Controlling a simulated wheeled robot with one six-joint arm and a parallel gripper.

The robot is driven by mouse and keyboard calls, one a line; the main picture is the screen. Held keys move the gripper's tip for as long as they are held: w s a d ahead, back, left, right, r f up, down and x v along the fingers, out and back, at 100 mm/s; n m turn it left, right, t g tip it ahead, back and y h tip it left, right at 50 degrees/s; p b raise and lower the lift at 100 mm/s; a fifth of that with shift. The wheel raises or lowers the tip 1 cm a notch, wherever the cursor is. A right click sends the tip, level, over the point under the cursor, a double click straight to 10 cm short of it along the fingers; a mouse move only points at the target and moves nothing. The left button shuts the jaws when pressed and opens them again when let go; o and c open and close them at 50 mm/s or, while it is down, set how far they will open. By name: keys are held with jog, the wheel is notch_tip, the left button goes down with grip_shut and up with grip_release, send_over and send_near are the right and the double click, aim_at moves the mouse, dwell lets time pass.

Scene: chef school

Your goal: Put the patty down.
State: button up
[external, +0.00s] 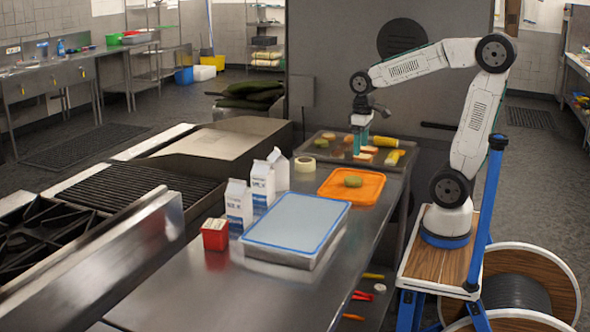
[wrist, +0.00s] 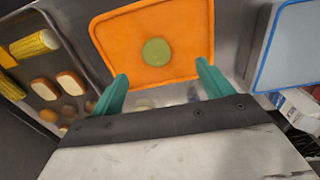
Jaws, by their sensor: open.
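The patty, a round greenish-brown disc (external: 353,181), lies flat on the orange tray (external: 374,190) on the steel counter. In the wrist view the patty (wrist: 156,52) sits near the middle of the orange tray (wrist: 112,36), with nothing touching it. My gripper (external: 361,147) is open and empty. In the external view it points down over the metal baking tray, behind the orange tray. In the wrist view its teal fingers (wrist: 162,71) are spread wide, with the patty beyond them, between their lines.
The metal baking tray (wrist: 82,48) holds corn (wrist: 34,46), bread pieces (wrist: 72,83) and small brown items. A blue-rimmed container (external: 297,222), milk cartons (external: 239,204), a red box (external: 215,234) and a tape roll (external: 305,164) stand around the orange tray.

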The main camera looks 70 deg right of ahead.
jog(key=s+a+t, duration=0.1)
jog(key=s+a, duration=0.4)
jog(key=s, duration=0.8)
jog(key=shift+s+r, duration=0.15)
jog(key=shift+s, duration=0.15)
